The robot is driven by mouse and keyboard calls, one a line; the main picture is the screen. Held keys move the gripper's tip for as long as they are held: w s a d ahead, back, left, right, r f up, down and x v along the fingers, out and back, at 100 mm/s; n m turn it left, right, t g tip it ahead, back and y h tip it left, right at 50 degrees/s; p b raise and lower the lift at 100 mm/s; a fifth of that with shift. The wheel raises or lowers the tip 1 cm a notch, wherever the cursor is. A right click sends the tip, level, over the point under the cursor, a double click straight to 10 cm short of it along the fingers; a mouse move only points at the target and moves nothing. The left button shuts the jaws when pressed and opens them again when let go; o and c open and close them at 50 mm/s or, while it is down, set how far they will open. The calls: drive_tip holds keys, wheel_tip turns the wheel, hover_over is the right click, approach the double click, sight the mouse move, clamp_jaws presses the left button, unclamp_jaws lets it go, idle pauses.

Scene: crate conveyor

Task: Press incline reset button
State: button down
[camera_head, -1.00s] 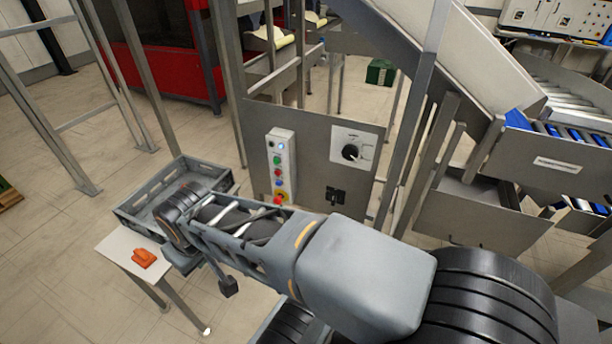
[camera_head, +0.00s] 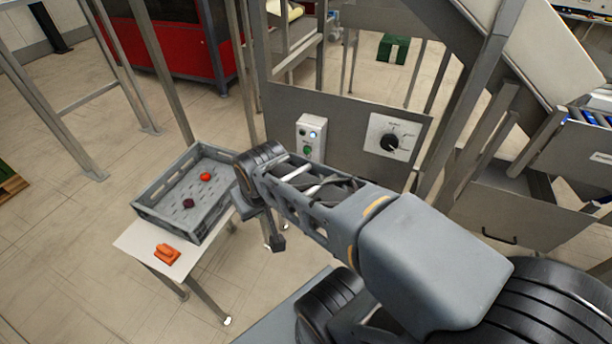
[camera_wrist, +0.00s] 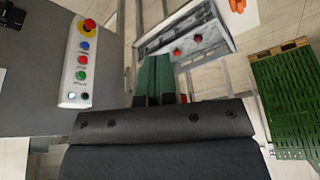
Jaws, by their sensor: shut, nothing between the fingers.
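A pale control panel (camera_head: 311,137) is on the grey machine plate, left of a black rotary switch (camera_head: 390,142). My arm hides its lower part. In the wrist view the panel (camera_wrist: 78,65) appears upside down at the left. It carries a red emergency stop (camera_wrist: 90,25) on yellow, then blue (camera_wrist: 85,46), red (camera_wrist: 82,60) and green (camera_wrist: 80,75) buttons, with two small round items at the far end. Labels are too small to read, so I cannot tell which is the reset. My gripper (camera_wrist: 154,62) is shut and empty, to the panel's right and apart from it.
A grey crate (camera_head: 160,218) with a red and a dark round item stands at the left. An orange object (camera_head: 166,254) lies on the white stand (camera_head: 135,240) in front. Steel posts flank the machine.

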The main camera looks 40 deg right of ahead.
drive_tip(key=w+d+f+m+t+h+b, duration=0.1)
drive_tip(key=w+d+f+m+t+b, duration=0.3)
drive_tip(key=d+f+m+b, duration=0.2)
drive_tip(key=w+d+f+m+t+h+b, duration=0.2)
drive_tip(key=w+d+f+m+t+b, duration=0.2)
drive_tip(key=f+m, duration=0.7)
drive_tip(key=w+d+f+m+t+h+b, duration=0.1)
drive_tip(key=w+d+f+m+t+b, duration=0.3)
drive_tip(key=d+f+m+b, duration=0.3)
drive_tip(key=w+d+f+m, duration=0.1)
drive_tip(key=m, duration=0.3)
drive_tip(key=shift+w+f+m+t+h+b, duration=0.2)
drive_tip(key=shift+w+m+t+h+b, duration=0.1)
drive_tip(key=shift+h+b, duration=0.1)
drive_tip(key=w+d, duration=0.4)
drive_tip(key=d, duration=0.3)
drive_tip(key=shift+d, duration=0.4)
drive_tip(key=shift+w+d, duration=0.2)
drive_tip(key=shift+w+d, duration=0.1)
drive_tip(key=shift+d, duration=0.1)
idle(0.3)
